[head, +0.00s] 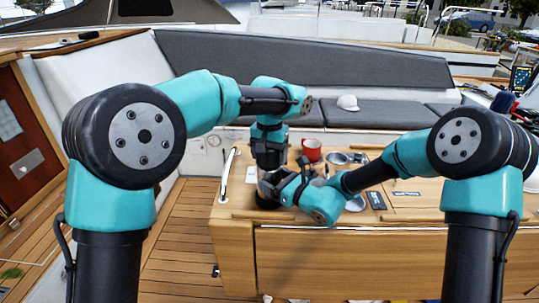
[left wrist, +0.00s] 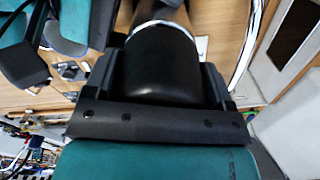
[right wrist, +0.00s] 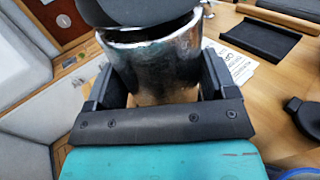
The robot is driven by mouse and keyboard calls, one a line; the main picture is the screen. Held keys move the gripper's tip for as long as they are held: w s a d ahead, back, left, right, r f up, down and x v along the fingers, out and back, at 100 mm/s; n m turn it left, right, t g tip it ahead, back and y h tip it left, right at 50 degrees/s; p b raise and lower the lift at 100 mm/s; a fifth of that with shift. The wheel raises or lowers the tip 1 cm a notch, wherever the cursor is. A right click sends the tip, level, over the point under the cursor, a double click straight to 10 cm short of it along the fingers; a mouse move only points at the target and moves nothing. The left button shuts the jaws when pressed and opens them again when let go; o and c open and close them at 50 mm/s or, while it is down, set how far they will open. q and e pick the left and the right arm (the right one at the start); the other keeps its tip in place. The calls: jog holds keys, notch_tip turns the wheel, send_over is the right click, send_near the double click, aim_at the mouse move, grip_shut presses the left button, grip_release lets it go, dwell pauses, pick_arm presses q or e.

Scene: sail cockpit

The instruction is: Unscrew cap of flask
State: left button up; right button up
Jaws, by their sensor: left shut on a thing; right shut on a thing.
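The flask has a shiny silver body (right wrist: 155,70) and stands near the left end of the wooden table. Its black cap (left wrist: 165,68) is on top, with a silver band just beyond it in the left wrist view. My left gripper (head: 269,164) comes down from above and is shut around the cap. My right gripper (head: 275,186) comes in from the right, lower down, and is shut around the silver body. The grippers hide most of the flask in the head view. I cannot tell whether the cap has turned on the thread.
A red mug (head: 312,150) stands just right and behind the flask, with metal ware (head: 337,158) beside it. A white cap-shaped hat (head: 347,103) lies on the grey bench. A metal rail (head: 226,175) edges the table's left end.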

pick_arm(q)
jog(key=shift+r, duration=0.55)
jog(key=shift+r, duration=0.35)
jog(key=shift+r, duration=0.3)
jog(key=shift+r, duration=1.9)
pick_arm(e)
jog(key=o, duration=1.7)
jog(key=shift+c, duration=0.2)
jog(key=shift+d, duration=0.1)
jog(key=v, duration=1.2)
